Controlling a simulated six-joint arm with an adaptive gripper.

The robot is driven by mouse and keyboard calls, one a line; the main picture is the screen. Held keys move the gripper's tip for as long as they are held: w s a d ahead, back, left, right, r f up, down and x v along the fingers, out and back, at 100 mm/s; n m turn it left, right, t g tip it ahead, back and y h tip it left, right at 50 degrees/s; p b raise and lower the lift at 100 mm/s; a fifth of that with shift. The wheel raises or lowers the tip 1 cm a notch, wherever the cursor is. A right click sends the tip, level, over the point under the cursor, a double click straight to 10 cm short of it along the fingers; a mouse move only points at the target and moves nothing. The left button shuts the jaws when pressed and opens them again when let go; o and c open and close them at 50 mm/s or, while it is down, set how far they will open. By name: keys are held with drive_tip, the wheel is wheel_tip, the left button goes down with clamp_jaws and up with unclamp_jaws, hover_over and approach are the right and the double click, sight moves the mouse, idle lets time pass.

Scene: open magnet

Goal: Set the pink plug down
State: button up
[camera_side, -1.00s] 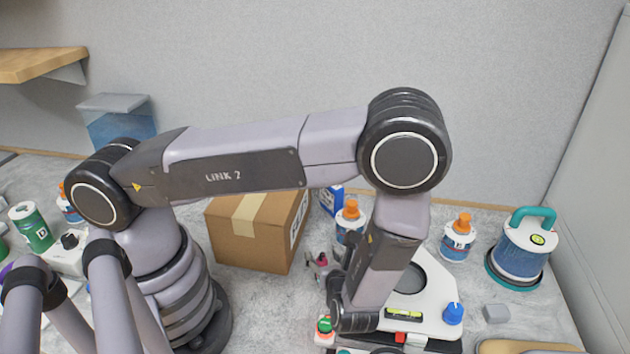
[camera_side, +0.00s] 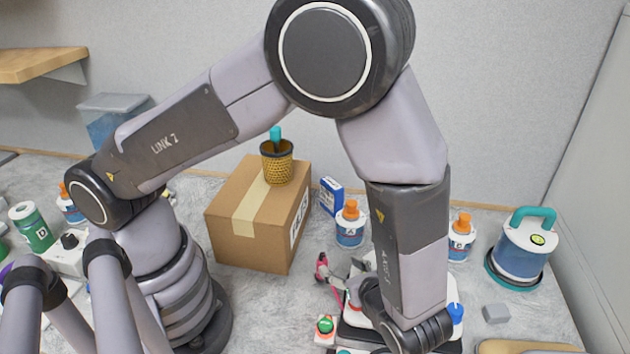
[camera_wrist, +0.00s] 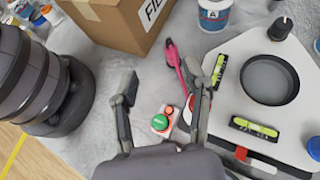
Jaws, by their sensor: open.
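The pink plug (camera_side: 322,267) is a small pink piece beside the magnet device, left of my fingers in the side view. In the wrist view the pink plug (camera_wrist: 172,56) shows beyond and between my fingertips, closer to the right finger, with a pink length running back towards that finger. My gripper (camera_wrist: 168,80) is open, with a wide gap between its fingers. In the side view my gripper (camera_side: 347,274) is partly hidden by my wrist. I cannot tell whether the right finger touches the pink part.
A white plate device (camera_wrist: 291,115) with a round grey recess and levels stands to the right. A green button (camera_wrist: 160,122) lies between my fingers, nearer my wrist. A cardboard box (camera_side: 250,225) bears a yellow basket (camera_side: 277,168). Glue bottles (camera_side: 350,228) stand behind.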

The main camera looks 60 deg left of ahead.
drive_tip(key=s+a+r+n+g+h, duration=0.1)
drive_tip(key=a+r+n+g+h, duration=0.1)
drive_tip(key=a+r+n+h, duration=0.5)
drive_tip(key=a+r+n+g, duration=0.1)
drive_tip(key=a+r+n, duration=0.3)
drive_tip(key=r, duration=0.6)
drive_tip(key=s+a+r+n+t+h, duration=0.4)
drive_tip(key=s+a+r+n+t, duration=0.1)
drive_tip(key=s+r+n, duration=0.3)
drive_tip(key=shift+s+r+n+h, duration=0.35)
drive_tip(key=shift+s+n+h, duration=0.05)
drive_tip(key=shift+s+n, duration=0.1)
drive_tip(key=shift+o, duration=0.7)
drive_tip(key=shift+s+a+r+t, duration=0.1)
drive_tip(key=shift+s+r+t, duration=0.1)
drive_tip(key=shift+t, duration=0.2)
drive_tip(key=shift+w+f, duration=0.1)
